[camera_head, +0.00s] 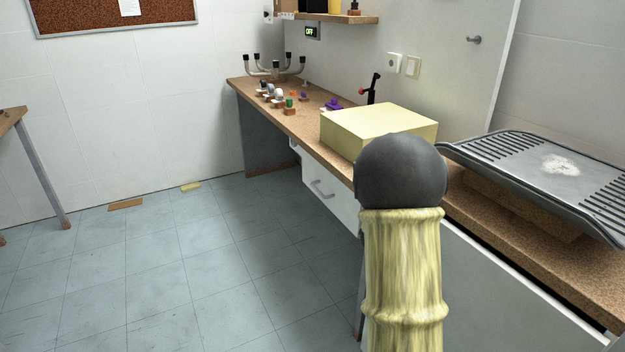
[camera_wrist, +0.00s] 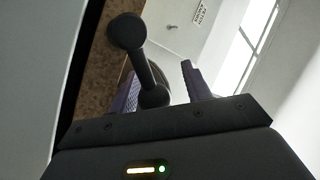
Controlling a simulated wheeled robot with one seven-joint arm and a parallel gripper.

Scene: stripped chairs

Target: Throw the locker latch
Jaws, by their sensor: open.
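In the wrist view, a dark handle with a round end (camera_wrist: 127,31) and a bar running down from it stands in front of brown speckled board. I take it for the latch, but its mount is hidden. My gripper (camera_wrist: 159,72) is open, with ribbed purple fingers. The bar's lower end lies between the fingers in the picture; I cannot tell whether it touches them. In the head view, neither my gripper nor this handle can be made out, and my arm covers the front middle.
In the head view, a brown-topped bench (camera_head: 313,123) runs along the wall. It carries a pale yellow box (camera_head: 382,122), a grey ridged tray (camera_head: 545,168) and several small objects at the far end. A drawer handle (camera_head: 322,189) sticks out below. The tiled floor at left is mostly clear.

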